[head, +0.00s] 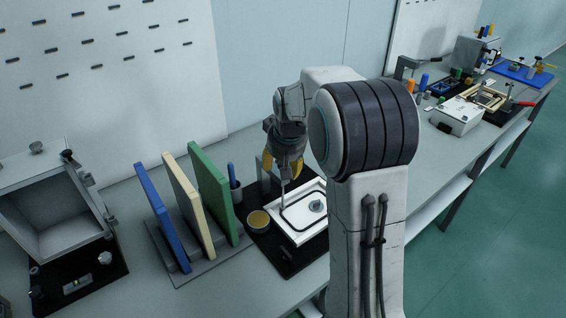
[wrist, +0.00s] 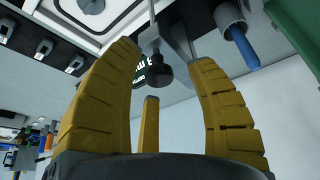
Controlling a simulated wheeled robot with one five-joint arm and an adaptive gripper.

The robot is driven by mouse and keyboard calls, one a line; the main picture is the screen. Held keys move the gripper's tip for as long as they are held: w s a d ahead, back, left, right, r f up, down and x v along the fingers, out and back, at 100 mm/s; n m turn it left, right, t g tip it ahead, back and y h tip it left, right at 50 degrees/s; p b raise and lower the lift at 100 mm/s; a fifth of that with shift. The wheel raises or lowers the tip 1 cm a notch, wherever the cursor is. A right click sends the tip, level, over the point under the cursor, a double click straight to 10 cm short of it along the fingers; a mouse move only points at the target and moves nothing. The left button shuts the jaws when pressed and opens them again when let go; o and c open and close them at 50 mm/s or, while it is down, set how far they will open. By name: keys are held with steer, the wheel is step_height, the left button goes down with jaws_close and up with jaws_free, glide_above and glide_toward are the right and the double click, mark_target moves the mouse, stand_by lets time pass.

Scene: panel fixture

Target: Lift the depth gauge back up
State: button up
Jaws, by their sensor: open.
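The depth gauge shows in the wrist view as a dark round knob (wrist: 158,73) on a thin pale rod, beside a grey bracket (wrist: 178,42). In the head view its thin rod (head: 283,195) reaches down to the white plate (head: 300,236), which has a black ring groove; I cannot tell whether its tip touches. My gripper (head: 283,170) has yellow fingers and points down above the plate. In the wrist view the fingers are spread, with the knob in the gap between them near their tips. The gauge's upper part is hidden by the gripper in the head view.
Blue, cream and green upright panels (head: 184,205) stand left of the plate. A round tin (head: 258,221) and a blue-handled tool in a holder (head: 233,180) are close by. An open grey box (head: 50,205) is at far left. My arm hides the bench's middle right.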

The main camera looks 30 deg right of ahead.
steer(key=shift+c, duration=0.3)
steer(key=shift+r, duration=0.1)
jaws_close()
